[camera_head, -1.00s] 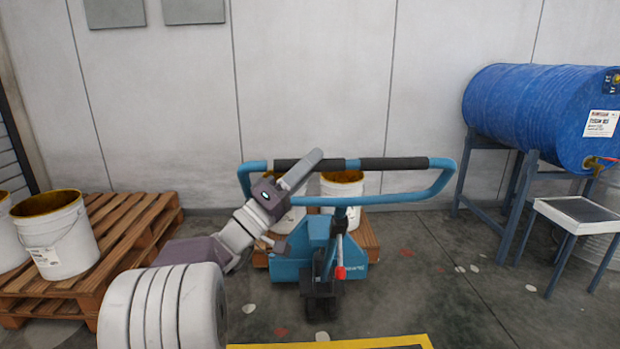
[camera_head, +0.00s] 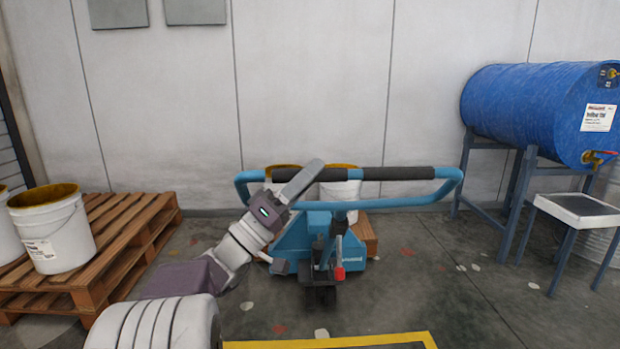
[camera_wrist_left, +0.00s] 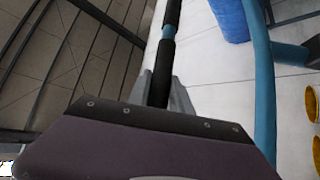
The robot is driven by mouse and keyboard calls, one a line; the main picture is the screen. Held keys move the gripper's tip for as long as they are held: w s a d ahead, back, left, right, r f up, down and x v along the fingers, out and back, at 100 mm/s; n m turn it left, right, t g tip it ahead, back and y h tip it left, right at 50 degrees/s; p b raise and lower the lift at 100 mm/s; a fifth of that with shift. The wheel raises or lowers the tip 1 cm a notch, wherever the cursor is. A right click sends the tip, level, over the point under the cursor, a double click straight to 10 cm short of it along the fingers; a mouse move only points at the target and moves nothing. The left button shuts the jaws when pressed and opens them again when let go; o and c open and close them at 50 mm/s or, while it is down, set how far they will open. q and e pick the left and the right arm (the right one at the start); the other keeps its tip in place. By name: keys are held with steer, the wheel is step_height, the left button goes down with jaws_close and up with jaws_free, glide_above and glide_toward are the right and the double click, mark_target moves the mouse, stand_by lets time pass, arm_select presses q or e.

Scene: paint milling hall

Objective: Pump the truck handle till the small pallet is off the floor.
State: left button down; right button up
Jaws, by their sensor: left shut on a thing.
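The pallet truck (camera_head: 318,242) stands in the middle of the head view, blue, with a wide looped handle (camera_head: 448,190) that has black grips and a red-tipped lever below. My left gripper (camera_head: 298,184) is shut on the left black grip of the handle. In the left wrist view the black bar (camera_wrist_left: 161,74) passes between its fingers. The small wooden pallet (camera_head: 371,238) is behind the truck, mostly hidden, with white buckets (camera_head: 340,190) on it. I cannot tell whether its underside touches the floor. My right gripper is out of view.
A larger wooden pallet (camera_head: 135,225) with white buckets (camera_head: 55,235) is at left. A blue drum (camera_head: 530,108) on a steel stand and a small table (camera_head: 580,209) are at right. Yellow floor marking (camera_head: 330,343) lies in front. Floor right of the truck is clear.

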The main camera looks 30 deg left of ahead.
arm_select(q)
steer(key=c, duration=1.2)
jaws_free()
steer(key=shift+s+d+r, duration=0.15)
steer(key=shift+s+r, duration=0.1)
steer(key=shift+o, duration=0.2)
steer(key=shift+s+d, duration=0.1)
steer(key=shift+f, duration=0.1)
steer(key=v, duration=0.9)
